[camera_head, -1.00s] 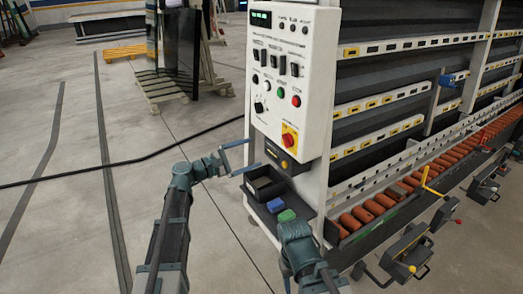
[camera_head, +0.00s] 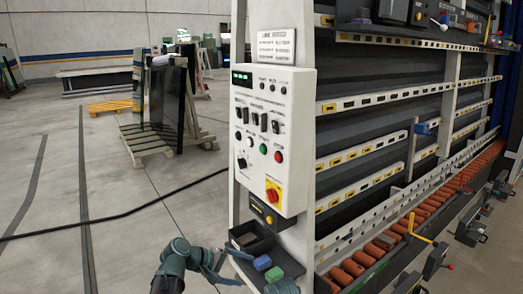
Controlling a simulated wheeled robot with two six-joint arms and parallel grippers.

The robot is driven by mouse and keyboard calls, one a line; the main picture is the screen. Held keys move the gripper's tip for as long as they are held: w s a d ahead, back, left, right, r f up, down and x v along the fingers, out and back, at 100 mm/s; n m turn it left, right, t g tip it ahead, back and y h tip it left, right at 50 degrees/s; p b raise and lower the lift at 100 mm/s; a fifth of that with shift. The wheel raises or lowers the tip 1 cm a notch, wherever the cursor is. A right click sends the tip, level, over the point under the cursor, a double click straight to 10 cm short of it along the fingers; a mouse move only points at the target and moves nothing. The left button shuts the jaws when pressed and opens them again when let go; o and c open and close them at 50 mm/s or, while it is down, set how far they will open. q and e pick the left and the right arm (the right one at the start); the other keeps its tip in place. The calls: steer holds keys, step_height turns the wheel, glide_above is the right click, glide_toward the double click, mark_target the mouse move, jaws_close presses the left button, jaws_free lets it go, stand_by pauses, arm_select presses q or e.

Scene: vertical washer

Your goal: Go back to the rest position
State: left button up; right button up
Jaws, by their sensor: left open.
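My left gripper (camera_head: 232,268) is at the bottom of the head view, left of the washer's control column. Its jaws are open, with nothing seen between them. It is close to the small black bin (camera_head: 262,246) on the column's low shelf. My right arm shows only as a small teal part (camera_head: 283,287) at the bottom edge, below the green block. Its jaws cannot be made out.
The white control panel (camera_head: 270,140) stands just ahead. A blue block (camera_head: 262,263) and a green block (camera_head: 274,274) lie on the low shelf. The washer with its orange rollers (camera_head: 385,242) fills the right. Open floor (camera_head: 130,215) lies left, crossed by a black cable.

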arm_select(q)
steer(key=s+a+f+m+g+y, duration=0.2)
steer(key=s+a+f+m+y, duration=0.25)
steer(key=s, duration=0.25)
steer(key=s+a+f+m+g+y, duration=0.2)
steer(key=s+a+f+m+y, duration=0.25)
steer(key=s, duration=0.35)
steer(key=s+d+r+m+y+p, duration=0.1)
steer(key=s+d, duration=0.4)
steer(key=d, duration=0.5)
steer(key=shift+d+r+m+g+y+p, duration=0.35)
steer(key=shift+r+m, duration=0.25)
steer(key=shift+m, duration=0.3)
